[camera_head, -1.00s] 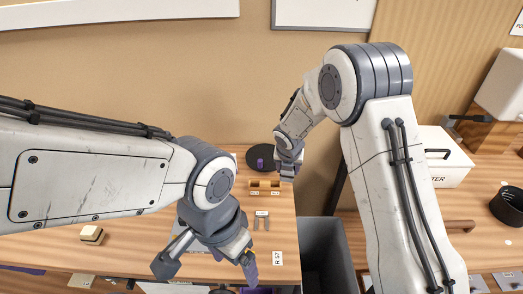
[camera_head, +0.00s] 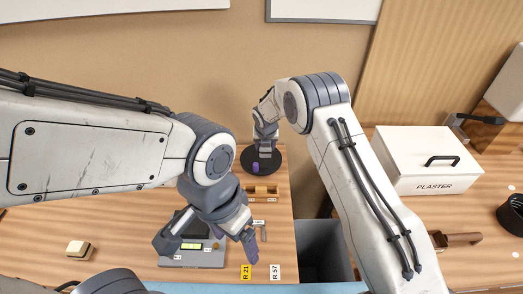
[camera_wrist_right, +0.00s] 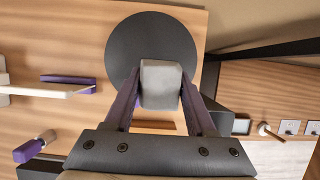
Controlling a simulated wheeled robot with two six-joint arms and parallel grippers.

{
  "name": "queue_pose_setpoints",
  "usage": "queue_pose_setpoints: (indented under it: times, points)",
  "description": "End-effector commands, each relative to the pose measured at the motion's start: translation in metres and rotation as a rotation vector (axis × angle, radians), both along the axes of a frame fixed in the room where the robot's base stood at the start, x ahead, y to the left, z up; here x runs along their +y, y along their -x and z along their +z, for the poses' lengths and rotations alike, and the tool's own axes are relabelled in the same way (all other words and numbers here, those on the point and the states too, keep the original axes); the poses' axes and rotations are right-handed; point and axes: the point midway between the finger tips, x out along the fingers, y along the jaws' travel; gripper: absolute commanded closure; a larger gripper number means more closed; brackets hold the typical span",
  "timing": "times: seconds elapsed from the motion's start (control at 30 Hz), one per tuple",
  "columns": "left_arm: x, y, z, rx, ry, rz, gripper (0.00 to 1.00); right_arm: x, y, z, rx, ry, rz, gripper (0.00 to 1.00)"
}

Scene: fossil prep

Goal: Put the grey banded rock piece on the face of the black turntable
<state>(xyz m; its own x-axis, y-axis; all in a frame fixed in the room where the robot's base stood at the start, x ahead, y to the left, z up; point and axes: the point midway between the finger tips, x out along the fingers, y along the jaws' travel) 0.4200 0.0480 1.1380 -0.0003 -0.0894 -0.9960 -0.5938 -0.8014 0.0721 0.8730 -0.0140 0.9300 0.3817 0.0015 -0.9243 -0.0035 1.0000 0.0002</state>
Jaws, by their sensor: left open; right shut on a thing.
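The black turntable (camera_head: 275,166) is a round dark disc on the far part of the bench; its face also shows in the right wrist view (camera_wrist_right: 150,38). My right gripper (camera_head: 262,158) is over it in the head view. In the right wrist view my right gripper (camera_wrist_right: 160,90) is shut on the grey rock piece (camera_wrist_right: 161,82), held between its purple fingers. The piece appears in front of the disc's near part; the gap between them cannot be told. Its bands are not clear. My left gripper (camera_head: 208,250) is open and empty over the near bench.
A wooden holder (camera_head: 262,193) stands just nearer than the turntable. A scale with a green display (camera_head: 190,262) lies under my left gripper. A grey bin (camera_head: 322,250) is right of the bench section. A white plaster box (camera_head: 420,165) stands farther right.

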Motion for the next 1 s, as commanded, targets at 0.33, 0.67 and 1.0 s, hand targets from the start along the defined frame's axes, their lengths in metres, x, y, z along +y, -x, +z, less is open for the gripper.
queue_pose_setpoints:
  times: [0.33,0.67,1.0]
  points:
    - [0.000,0.000,0.008,0.000,0.000,0.001,0.14,0.014,-0.024,-0.017,-0.001,-0.001,-0.002,1.00]
    - [0.000,0.000,0.024,0.000,0.000,0.001,0.14,0.013,-0.024,-0.054,-0.003,-0.001,-0.004,1.00]
    - [0.000,0.000,0.019,0.000,0.000,0.001,0.14,0.013,-0.024,-0.060,-0.003,-0.001,-0.004,1.00]
